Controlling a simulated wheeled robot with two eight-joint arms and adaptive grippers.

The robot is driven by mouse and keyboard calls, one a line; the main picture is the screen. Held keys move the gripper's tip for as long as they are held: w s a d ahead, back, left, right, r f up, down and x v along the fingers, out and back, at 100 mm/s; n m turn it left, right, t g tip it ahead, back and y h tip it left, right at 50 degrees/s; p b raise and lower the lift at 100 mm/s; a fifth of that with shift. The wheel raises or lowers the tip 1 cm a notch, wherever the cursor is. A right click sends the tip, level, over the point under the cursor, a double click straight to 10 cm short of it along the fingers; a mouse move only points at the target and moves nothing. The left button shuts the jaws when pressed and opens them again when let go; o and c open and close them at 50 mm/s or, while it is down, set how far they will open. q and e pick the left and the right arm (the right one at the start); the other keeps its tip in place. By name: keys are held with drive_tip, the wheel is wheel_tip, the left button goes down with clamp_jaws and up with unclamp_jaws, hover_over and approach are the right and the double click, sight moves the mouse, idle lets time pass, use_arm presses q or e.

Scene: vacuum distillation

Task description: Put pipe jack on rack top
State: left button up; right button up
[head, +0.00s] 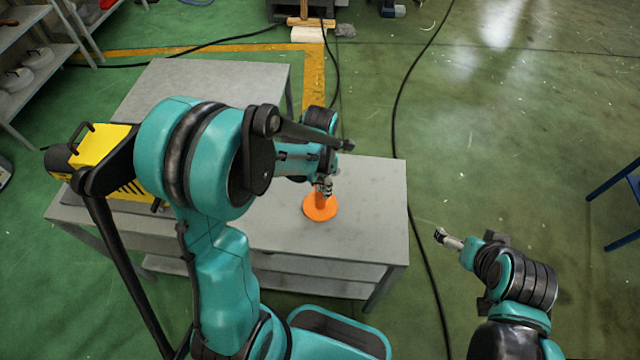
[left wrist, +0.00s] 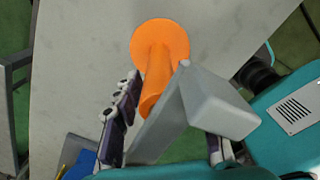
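The orange pipe jack (head: 320,208), with a round flat base and a short shaft, stands on the grey table (head: 375,225). In the left wrist view the orange pipe jack (left wrist: 157,65) shows base and shaft. My left gripper (head: 325,187) is low over it in the head view. In the left wrist view one finger is left of the shaft with a small gap. The other finger is mostly hidden behind a grey angular part (left wrist: 215,108); the spread looks open. My right gripper (head: 446,239) is beyond the table's right edge, too small to read. I cannot tell which surface is the rack top.
A yellow-and-black machine (head: 100,150) is at the table's left. Another grey table (head: 205,85) stands behind. A shelf rack (head: 40,60) with pale round items is at upper left. A black cable runs over the green floor. The table's right part is clear.

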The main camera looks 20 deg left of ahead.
use_arm(q)
drive_tip(key=shift+r, duration=0.15)
drive_tip(key=shift+r+p, duration=0.3)
drive_tip(key=shift+r, duration=0.05)
wheel_tip(320, 180, up, 11)
drive_tip(key=p, duration=0.3)
drive_tip(key=shift+s+r+m, duration=0.2)
drive_tip(key=shift+r+m, duration=0.2)
drive_tip(key=s+r+m+t, duration=0.2)
drive_tip(key=s+m, duration=0.3)
drive_tip(key=m, duration=0.9)
drive_tip(key=s+d+r+m+t, duration=0.1)
drive_tip(key=s+r+m+t, duration=0.2)
drive_tip(key=m, duration=1.2)
drive_tip(key=shift+s+d+r+t, duration=0.15)
drive_tip(key=shift+s+r+t, duration=0.15)
drive_tip(key=shift+s+t, duration=0.85)
